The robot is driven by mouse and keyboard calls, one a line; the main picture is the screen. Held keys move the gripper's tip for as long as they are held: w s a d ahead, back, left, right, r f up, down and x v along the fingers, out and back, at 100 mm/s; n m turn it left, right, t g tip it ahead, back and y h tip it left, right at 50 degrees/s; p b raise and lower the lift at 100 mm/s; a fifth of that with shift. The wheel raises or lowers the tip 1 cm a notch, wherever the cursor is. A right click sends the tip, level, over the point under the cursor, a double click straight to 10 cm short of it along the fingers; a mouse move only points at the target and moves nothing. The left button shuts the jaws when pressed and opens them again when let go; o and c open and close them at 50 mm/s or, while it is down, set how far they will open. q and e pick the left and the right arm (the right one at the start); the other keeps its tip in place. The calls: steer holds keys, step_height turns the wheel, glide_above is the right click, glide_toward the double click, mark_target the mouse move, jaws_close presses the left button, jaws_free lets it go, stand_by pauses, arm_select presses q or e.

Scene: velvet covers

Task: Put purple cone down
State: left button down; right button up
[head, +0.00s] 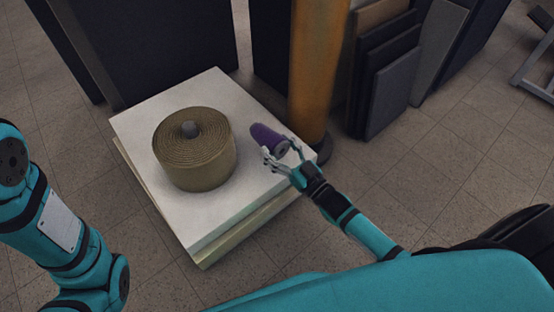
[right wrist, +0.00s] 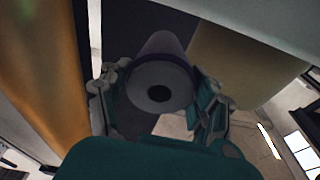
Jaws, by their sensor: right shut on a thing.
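The purple cone (head: 267,137) is a tapered spool lying tilted in my right gripper (head: 283,156), at the right part of the white block's top. My right gripper is shut on it near its wide end. In the right wrist view the cone (right wrist: 161,84) shows its round end with a dark hole, between the two fingers of the gripper (right wrist: 160,95). I cannot tell whether the cone touches the white surface. My left arm shows at the left of the head view, but its gripper is out of view.
A large coiled tan roll (head: 194,160) with a grey core stands on the white block (head: 215,222). An orange column (head: 318,75) rises just behind the cone. Dark panels (head: 388,85) lean at the back right. The block's front right area is bare.

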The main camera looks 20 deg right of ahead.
steer(key=shift+a+f, duration=0.1)
steer(key=shift+a, duration=0.1)
steer(key=shift+f+b, duration=0.4)
steer(key=shift+b, duration=0.1)
step_height(320, 180, down, 2)
steer(key=shift+f+b, duration=0.25)
steer(key=shift+b, duration=0.95)
steer(key=shift+f, duration=0.15)
steer(key=shift+r, duration=0.2)
steer(key=shift+f, duration=0.2)
steer(key=o, duration=1.3)
steer(key=shift+r, duration=0.15)
